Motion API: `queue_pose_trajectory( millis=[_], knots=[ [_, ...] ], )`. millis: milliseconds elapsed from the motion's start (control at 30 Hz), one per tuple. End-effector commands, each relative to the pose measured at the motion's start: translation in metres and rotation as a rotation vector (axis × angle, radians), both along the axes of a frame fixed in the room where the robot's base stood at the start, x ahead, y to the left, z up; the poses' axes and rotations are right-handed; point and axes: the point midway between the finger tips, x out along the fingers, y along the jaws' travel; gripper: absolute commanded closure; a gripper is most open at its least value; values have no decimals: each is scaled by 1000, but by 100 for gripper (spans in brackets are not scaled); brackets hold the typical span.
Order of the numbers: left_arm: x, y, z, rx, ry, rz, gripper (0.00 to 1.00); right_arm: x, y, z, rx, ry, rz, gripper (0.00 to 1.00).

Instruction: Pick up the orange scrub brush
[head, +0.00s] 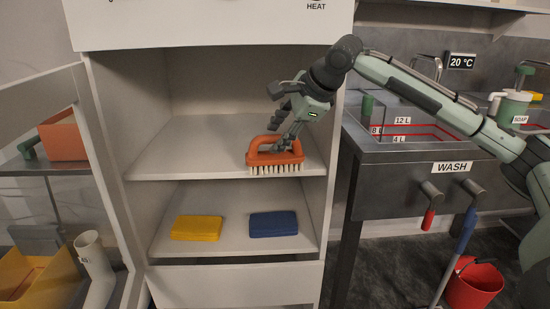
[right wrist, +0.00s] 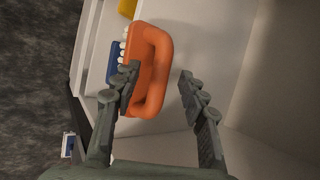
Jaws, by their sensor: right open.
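The orange scrub brush (head: 275,158) stands bristles down near the front edge of the cabinet's upper shelf (head: 200,143). Its loop handle faces up. My right gripper (head: 287,138) is at the brush from above and behind, with its fingers by the handle. The right gripper (right wrist: 158,85) is open, and the other finger is clear of the brush. I cannot tell whether the left finger touches it. My left gripper is not in view.
A yellow sponge-like block (head: 197,228) and a blue one (head: 273,224) lie on the lower shelf. An open glass door (head: 95,150) stands at the left. The wash sink (head: 410,150) is at the right, with a red bucket (head: 474,287) on the floor.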

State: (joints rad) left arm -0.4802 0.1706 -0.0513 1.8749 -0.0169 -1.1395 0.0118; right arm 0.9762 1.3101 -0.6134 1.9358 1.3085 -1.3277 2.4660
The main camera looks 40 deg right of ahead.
Motion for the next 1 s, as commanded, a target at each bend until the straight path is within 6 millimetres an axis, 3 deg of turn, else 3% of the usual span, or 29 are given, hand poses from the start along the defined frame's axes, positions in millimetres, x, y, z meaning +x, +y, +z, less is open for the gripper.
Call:
queue_pose_trajectory(
  millis=[100, 433, 1000],
  knots=[
    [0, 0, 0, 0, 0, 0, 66, 0, 0, 0, 0, 0, 0, 58],
    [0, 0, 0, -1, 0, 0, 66, 0, 0, 0, 0, 0, 0, 99],
    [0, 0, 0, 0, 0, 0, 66, 0, 0, 5, 1, -4, 0, 100]
  ],
)
